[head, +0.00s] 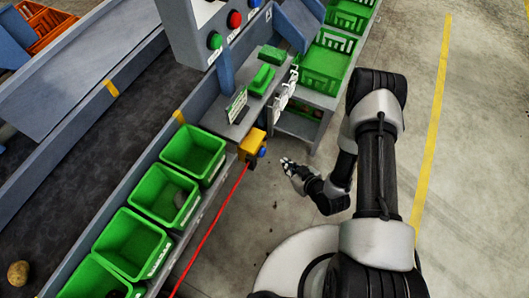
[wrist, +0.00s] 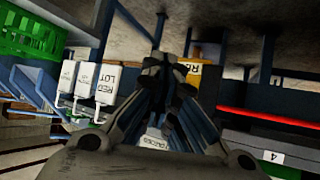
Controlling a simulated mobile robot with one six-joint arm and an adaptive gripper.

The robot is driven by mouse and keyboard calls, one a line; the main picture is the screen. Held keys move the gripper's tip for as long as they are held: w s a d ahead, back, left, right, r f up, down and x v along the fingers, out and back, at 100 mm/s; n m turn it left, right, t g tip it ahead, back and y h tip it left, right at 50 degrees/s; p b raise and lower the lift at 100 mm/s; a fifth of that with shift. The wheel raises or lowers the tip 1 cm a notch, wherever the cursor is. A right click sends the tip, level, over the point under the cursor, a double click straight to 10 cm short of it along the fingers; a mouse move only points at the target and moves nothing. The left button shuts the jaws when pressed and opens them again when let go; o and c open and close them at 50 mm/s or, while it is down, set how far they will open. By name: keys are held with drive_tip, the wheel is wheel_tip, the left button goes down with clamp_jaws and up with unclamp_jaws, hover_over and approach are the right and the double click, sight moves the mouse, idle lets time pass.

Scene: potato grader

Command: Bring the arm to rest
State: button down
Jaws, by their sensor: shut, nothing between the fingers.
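My gripper (head: 290,165) is shut and empty in the head view. It hangs in free air over the concrete floor, to the right of the yellow box on the machine's edge and below the small shelf. In the wrist view my gripper (wrist: 165,65) shows in the middle with its fingers together and nothing between them. My arm is folded at the right of the head view, with the forearm pointing left toward the machine.
Several green bins (head: 135,243) line the conveyor's (head: 85,140) near side. A yellow box (head: 252,146) with a red line (head: 212,228) stands close left of my gripper. White tags (wrist: 105,85) hang from the shelf (head: 243,116). The floor (head: 455,190) at right is clear.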

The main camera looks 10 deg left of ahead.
drive_tip(key=shift+w+r, duration=0.1)
idle(0.4)
drive_tip(key=w+d+r+m+h, duration=0.1)
drive_tip(key=w+d+r+h, duration=0.3)
drive_tip(key=r, duration=0.7)
drive_tip(key=w+d+r+h, duration=0.1)
drive_tip(key=w+d+r, duration=0.45)
drive_tip(key=r, duration=0.45)
drive_tip(key=s+d+r+m+g+h, duration=0.1)
drive_tip(key=s+d+r+m, duration=0.15)
drive_tip(key=r, duration=0.45)
drive_tip(key=s+d+r+m+g+h, duration=0.1)
drive_tip(key=s+r, duration=0.3)
drive_tip(key=r, duration=0.3)
drive_tip(key=s+r+m, duration=0.1)
drive_tip(key=s+r, duration=0.2)
drive_tip(key=s, duration=0.4)
drive_tip(key=s+a+r+m+g, duration=0.1)
drive_tip(key=s+r, duration=0.3)
drive_tip(key=s, duration=0.3)
drive_tip(key=s+a+r+m, duration=0.1)
drive_tip(key=s+r, duration=0.2)
drive_tip(key=s, duration=0.4)
drive_tip(key=shift+s+r+g, duration=0.15)
drive_tip(key=shift+r+g, duration=0.25)
drive_tip(key=shift+a+m, duration=0.15)
drive_tip(key=shift+m, duration=0.1)
